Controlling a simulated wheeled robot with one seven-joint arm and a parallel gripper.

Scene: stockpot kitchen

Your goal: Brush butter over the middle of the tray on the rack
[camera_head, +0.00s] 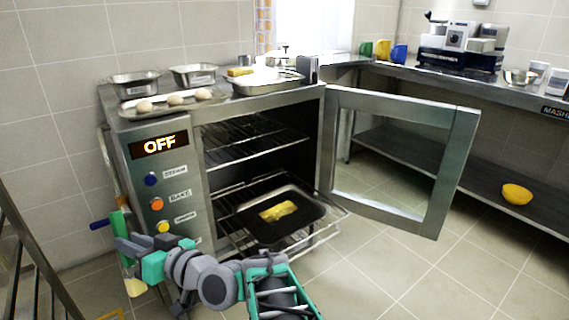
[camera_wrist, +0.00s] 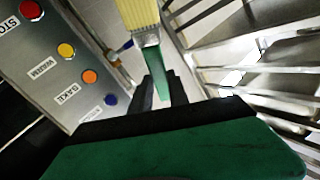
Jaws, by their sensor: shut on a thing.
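My gripper (camera_head: 128,246) is at the left in the head view, low beside the oven's control panel. It is shut on a brush, whose green handle (camera_wrist: 163,88) runs between the fingers (camera_wrist: 162,78) in the wrist view. The brush's metal ferrule and pale yellow bristles (camera_wrist: 138,14) point away from the fingers. In the head view the bristles (camera_head: 133,286) hang downward. The dark tray (camera_head: 252,226) sits on the pulled-out lower rack (camera_head: 328,229), to the right of my gripper. A yellow piece (camera_head: 278,211) lies at the tray's middle.
The oven door (camera_head: 447,170) stands open to the right. The control panel (camera_head: 160,180) reads OFF above coloured buttons. A yellow bowl (camera_head: 516,194) sits on the right lower shelf. Floor in front is clear.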

